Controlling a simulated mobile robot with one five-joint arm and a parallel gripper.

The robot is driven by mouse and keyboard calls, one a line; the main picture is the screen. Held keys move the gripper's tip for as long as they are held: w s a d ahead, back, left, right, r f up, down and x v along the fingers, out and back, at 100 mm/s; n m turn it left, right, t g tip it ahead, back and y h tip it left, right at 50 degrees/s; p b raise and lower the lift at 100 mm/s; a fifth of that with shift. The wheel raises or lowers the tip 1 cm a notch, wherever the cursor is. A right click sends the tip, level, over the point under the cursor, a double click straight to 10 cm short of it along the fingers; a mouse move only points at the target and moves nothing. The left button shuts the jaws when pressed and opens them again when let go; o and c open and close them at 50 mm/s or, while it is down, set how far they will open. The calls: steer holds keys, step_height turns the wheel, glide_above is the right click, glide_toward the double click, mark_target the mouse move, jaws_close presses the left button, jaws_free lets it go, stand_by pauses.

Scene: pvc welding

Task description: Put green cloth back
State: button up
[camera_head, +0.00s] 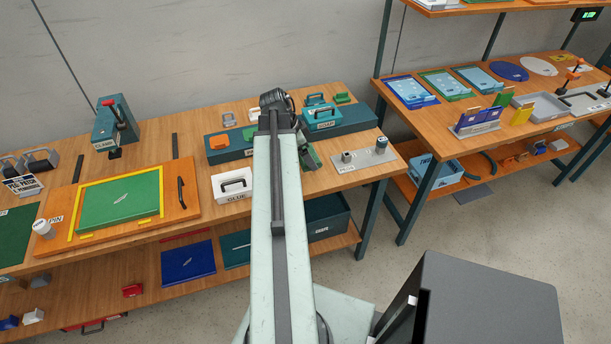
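No thing is plainly a green cloth. A bright green sheet (120,198) lies flat inside a yellow frame on an orange board at the left of the workbench. A darker green flat piece (14,232) lies at the far left edge. A small green item (310,157) shows just right of my arm, partly hidden by it; I cannot tell what it is. My arm reaches out over the workbench, with its dark end at the back middle. My gripper's fingers cannot be made out, nor whether they hold anything.
The wooden workbench (340,186) carries a teal press (115,124), a white box marked GLUE (233,185), teal cases (322,116) and a grey plate with pegs (368,156). A lower shelf holds blue and teal sheets. A second bench stands right, with free floor before it.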

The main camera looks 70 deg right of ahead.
mark_target(311, 172)
steer(key=shift+f+b, duration=2.6)
steer(key=shift+f, duration=0.85)
steer(key=o, duration=0.9)
steer(key=shift+r, duration=0.1)
steer(key=shift+r, duration=0.1)
steer(key=shift+r+p, duration=0.3)
steer(key=shift+p, duration=0.25)
steer(key=p+v, duration=1)
steer(key=v, duration=0.1)
steer(key=shift+a+r+p, duration=0.15)
steer(key=shift+r+p, duration=0.2)
steer(key=shift+p, duration=0.05)
steer(key=shift+f, duration=0.1)
